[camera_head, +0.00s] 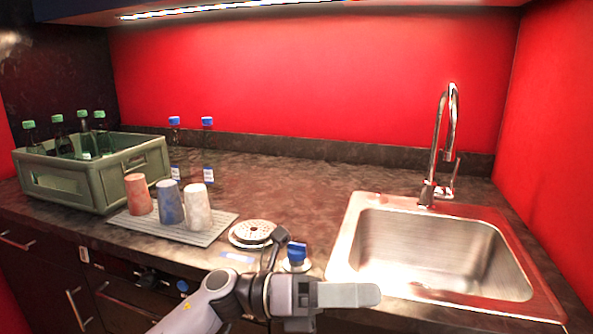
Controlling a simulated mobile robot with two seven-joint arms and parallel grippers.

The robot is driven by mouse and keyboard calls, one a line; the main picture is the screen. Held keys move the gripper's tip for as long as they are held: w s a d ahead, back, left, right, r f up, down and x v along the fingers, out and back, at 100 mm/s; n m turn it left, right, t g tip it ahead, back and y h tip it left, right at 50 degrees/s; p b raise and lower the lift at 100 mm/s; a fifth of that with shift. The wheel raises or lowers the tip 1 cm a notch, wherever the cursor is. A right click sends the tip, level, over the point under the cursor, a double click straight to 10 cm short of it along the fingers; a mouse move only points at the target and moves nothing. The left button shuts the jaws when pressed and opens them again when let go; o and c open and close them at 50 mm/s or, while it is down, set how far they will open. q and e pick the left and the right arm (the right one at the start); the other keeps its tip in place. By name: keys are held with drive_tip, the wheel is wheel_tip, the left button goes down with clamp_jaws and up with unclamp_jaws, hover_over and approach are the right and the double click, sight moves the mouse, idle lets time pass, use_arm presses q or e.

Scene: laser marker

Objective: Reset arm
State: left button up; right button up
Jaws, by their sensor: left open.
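My left gripper (362,294) reaches in from the bottom of the view, in front of the counter's front edge and the sink's near left corner. It is seen side-on, with its fingers pointing right. It is open, and nothing shows between the fingers. My left arm enters from the lower left. A blue-capped item (297,255) stands on the counter just behind the gripper; its lower part is partly hidden. My right gripper is not in view.
A green crate (100,183) holds several green-capped bottles. Three cups, red (138,194), blue (169,202) and white (197,207), stand on a grey mat (222,222). A round slotted disc (253,233) lies nearby. A steel sink (430,250) and faucet (448,140) are right.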

use_arm(q)
drive_tip(key=w+a+f+n+t+y+p, duration=0.15)
drive_tip(key=a+f+n+t+y, duration=0.35)
drive_tip(key=a+f+n+t, duration=0.85)
drive_tip(key=w+a+f+n+t+y+p, duration=0.15)
drive_tip(key=n+t+y, duration=0.5)
drive_tip(key=n, duration=1.35)
drive_tip(key=s+a+f+n+g+y+p, duration=0.2)
drive_tip(key=s+a+f+n+g+y, duration=0.3)
drive_tip(key=s+a+f+n, duration=0.6)
drive_tip(key=s+a+f+y, duration=0.1)
drive_tip(key=s+a+f, duration=0.1)
drive_tip(key=s+f, duration=0.3)
drive_tip(key=shift+s+a+n+g, duration=0.15)
drive_tip(key=shift+s+n+g, duration=0.2)
drive_tip(key=shift+s+g, duration=0.1)
